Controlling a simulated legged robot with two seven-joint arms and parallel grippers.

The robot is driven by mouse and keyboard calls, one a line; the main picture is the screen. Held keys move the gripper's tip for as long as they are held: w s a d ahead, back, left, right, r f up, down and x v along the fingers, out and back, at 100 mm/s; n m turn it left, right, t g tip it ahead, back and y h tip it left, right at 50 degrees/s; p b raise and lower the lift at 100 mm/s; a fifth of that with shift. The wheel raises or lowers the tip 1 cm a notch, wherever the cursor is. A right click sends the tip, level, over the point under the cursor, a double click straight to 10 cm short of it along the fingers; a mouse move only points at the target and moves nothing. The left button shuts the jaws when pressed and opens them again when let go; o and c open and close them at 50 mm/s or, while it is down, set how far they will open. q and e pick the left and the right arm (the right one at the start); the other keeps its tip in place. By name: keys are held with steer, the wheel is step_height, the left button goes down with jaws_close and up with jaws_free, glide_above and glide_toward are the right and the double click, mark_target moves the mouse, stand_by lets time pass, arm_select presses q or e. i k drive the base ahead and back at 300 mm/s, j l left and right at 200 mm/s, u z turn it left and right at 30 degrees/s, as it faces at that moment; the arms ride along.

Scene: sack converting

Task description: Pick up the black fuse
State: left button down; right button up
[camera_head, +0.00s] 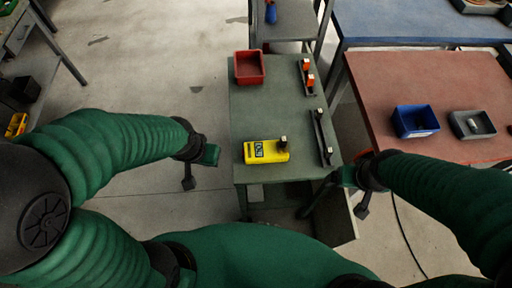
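A small dark block with a pale top, which looks like the black fuse (283,140), stands at the right end of a yellow meter-like device (262,153). I cannot tell whether it rests on the device or just behind it. The device lies near the front of the narrow green-grey table (285,110). My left gripper (199,169) is left of the table, its fingers apart and empty. My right gripper (354,193) is just off the table's front right corner, its fingers apart and empty. Both are clear of the dark block.
A dark rail (322,137) with similar dark blocks lies along the table's right edge. Behind it is a rail with orange blocks (307,75). A red bin (249,68) stands at the back left. A red-topped table (380,80) with a blue bin (415,121) and grey tray (472,124) is at right.

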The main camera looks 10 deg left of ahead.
mark_target(283, 140)
steer(key=i+j+z, duration=0.15)
steer(key=j, duration=0.65)
steer(key=j+z, duration=0.1)
steer(key=j, duration=0.75)
steer(key=i, duration=0.05)
